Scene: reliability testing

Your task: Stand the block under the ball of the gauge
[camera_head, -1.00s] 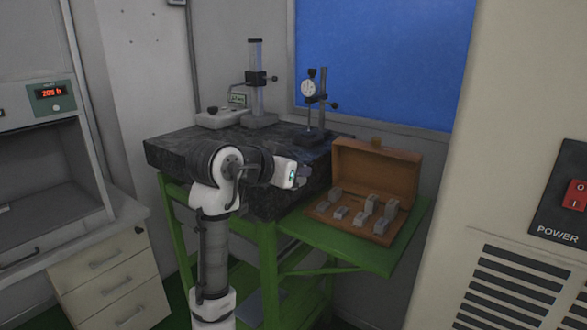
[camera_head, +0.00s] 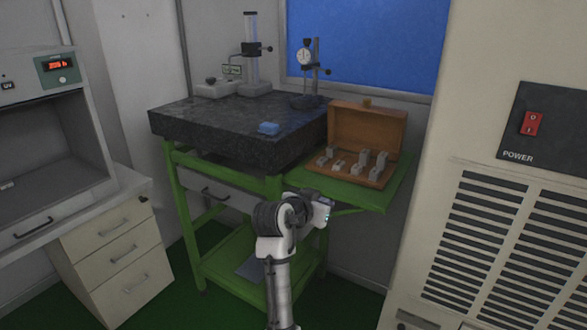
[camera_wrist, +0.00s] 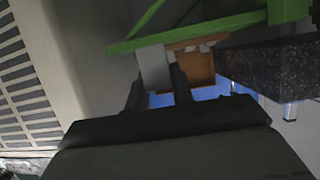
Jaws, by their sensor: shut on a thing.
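My gripper (camera_head: 326,206) is low in front of the green side shelf in the head view. In the wrist view its two dark fingers (camera_wrist: 158,88) are shut on a light grey block (camera_wrist: 153,68). The block cannot be made out in the head view. The dial gauge (camera_head: 305,57) hangs on a stand at the back right of the dark granite plate (camera_head: 205,119). A taller column gauge (camera_head: 251,50) stands left of it. The ball tips are too small to make out. My gripper is well below and in front of both gauges.
An open wooden case (camera_head: 368,129) with several grey blocks sits on the green side shelf (camera_head: 397,187). The plate's middle is clear. A beige cabinet (camera_head: 468,120) stands at the right.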

